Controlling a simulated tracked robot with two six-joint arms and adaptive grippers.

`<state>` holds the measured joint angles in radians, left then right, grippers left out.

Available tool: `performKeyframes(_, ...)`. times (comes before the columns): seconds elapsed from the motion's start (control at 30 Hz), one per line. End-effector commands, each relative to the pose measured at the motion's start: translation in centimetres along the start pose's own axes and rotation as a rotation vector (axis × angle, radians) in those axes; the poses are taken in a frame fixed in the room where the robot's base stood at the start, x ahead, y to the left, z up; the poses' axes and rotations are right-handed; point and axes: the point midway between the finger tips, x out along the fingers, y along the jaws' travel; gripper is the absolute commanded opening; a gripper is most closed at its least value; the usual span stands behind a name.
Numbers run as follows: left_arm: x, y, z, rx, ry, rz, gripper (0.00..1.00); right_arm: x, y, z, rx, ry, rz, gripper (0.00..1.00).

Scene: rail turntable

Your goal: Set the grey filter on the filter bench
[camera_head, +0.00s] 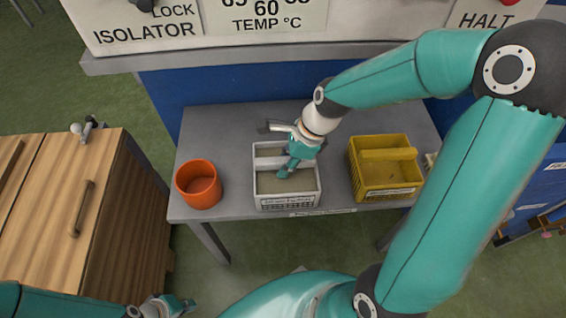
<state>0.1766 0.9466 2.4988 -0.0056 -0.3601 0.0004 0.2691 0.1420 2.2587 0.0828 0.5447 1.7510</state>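The grey filter (289,203) is a pale grey open-topped box with a crossbar handle and a printed label on its front. It stands upright on the grey filter bench (236,130). My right gripper (274,150) is over the filter's handle, with its fingers spread wide, one towards the back and one towards the front. Whether a finger touches the handle is unclear. The gripper hides part of the handle and the back rim. My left gripper (176,305) is low at the bottom edge, away from the bench; its fingers are too small to read.
An orange pot (200,187) stands left of the filter. A yellow box (386,180) with a handle stands to the right. A wooden cabinet (110,180) is at the left. A panel with signs (250,35) overhangs the back. A blue unit (545,180) is at the right.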

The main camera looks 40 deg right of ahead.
Motion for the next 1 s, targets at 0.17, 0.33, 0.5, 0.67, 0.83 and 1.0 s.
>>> performKeyframes(0.17,0.0,0.0,0.0,0.000,0.000,0.000,0.00,0.0,0.0,0.0,0.000,0.000,0.000,0.46)
performKeyframes(0.33,0.0,0.0,0.0,0.000,0.000,0.000,0.00,0.0,0.0,0.0,0.000,0.000,0.000,0.46)
performKeyframes(0.5,-0.3,0.1,0.0,0.000,0.000,0.000,0.00,-0.6,0.0,0.1,0.001,0.000,-0.002,0.46)
performKeyframes(0.67,-0.9,0.3,0.0,0.000,0.000,0.000,0.00,-2.8,-0.1,0.2,0.001,-0.001,-0.005,0.46)
performKeyframes(0.83,-1.8,0.6,0.0,0.000,0.000,0.000,0.00,-6.2,-0.1,0.2,0.001,-0.001,-0.006,0.46)
performKeyframes(1.0,-2.5,0.9,0.0,0.000,0.000,0.000,0.00,-9.5,-0.1,0.2,0.001,0.000,-0.005,0.46)
